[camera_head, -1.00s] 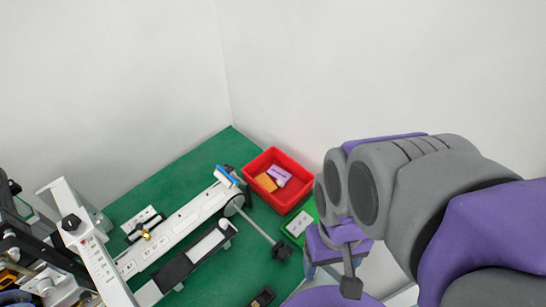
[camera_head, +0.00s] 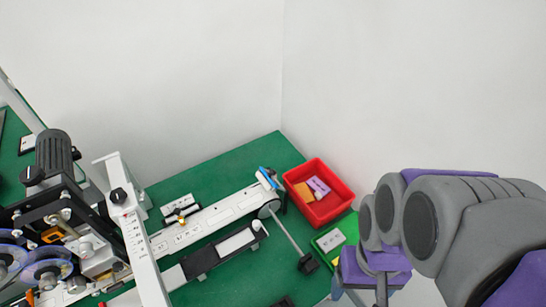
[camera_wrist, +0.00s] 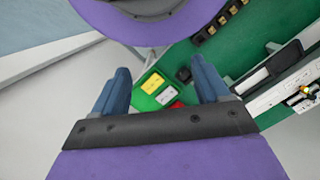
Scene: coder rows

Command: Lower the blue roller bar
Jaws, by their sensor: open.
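The blue roller bar (camera_head: 267,179) is a short, tilted blue strip at the far right end of the long white conveyor (camera_head: 215,214), just left of the red bin. It is small in the head view, and I cannot make it out in the wrist view. My gripper (camera_wrist: 162,80) is open and empty, with its two blue fingers spread apart in the wrist view. In the head view my arm is at the right, and my gripper hangs low near the table's right edge, apart from the bar and nearer to me.
The red bin (camera_head: 340,209) holds orange and purple pieces. A green tray (camera_head: 320,243) with a white piece is in front of it. A black-handled rod (camera_head: 308,264) sticks out from the conveyor's end. The coder machine (camera_head: 60,215) fills the left. White walls stand behind.

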